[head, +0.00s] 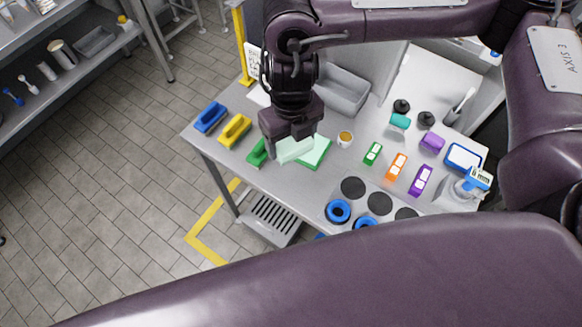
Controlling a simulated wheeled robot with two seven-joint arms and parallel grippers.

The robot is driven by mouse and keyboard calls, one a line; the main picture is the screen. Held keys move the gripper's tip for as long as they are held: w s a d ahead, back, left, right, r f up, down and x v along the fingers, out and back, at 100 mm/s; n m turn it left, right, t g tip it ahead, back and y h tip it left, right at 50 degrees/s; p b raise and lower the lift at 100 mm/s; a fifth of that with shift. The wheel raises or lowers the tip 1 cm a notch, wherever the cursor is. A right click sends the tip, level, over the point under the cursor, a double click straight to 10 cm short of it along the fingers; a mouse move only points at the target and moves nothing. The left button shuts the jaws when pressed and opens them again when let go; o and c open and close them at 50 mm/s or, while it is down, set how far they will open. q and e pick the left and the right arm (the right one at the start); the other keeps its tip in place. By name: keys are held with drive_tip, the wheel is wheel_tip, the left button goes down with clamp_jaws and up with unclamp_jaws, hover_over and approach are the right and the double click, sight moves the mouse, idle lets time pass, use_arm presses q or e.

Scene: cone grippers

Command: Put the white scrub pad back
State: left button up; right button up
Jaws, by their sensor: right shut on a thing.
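My right gripper (292,138) reaches down over the left part of the table, its jaws shut on the white scrub pad (295,151). The pad looks pale with a faint green tint, and its upper part is hidden by the jaws. Just right of it is a flat pale-green piece with a darker green edge (323,154), partly covered by the pad in this view. I cannot tell whether the pad touches it or hangs above it. My left gripper is not in view.
Blue (210,117), yellow (235,131) and green (257,152) handled scrubbers line the table's left edge. A cup (345,139) stands right of the gripper. A grey bin (343,91) is behind. Small coloured items and dark discs fill the right side.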

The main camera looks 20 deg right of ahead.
drive_tip(key=shift+f, duration=0.15)
wheel_tip(320, 180, down, 6)
drive_tip(key=b, duration=0.2)
hover_over(292, 187)
wheel_tip(292, 187, down, 9)
drive_tip(key=shift+s+a+f, duration=0.1)
drive_tip(key=shift+a, duration=0.05)
drive_tip(key=shift+f, duration=2.1)
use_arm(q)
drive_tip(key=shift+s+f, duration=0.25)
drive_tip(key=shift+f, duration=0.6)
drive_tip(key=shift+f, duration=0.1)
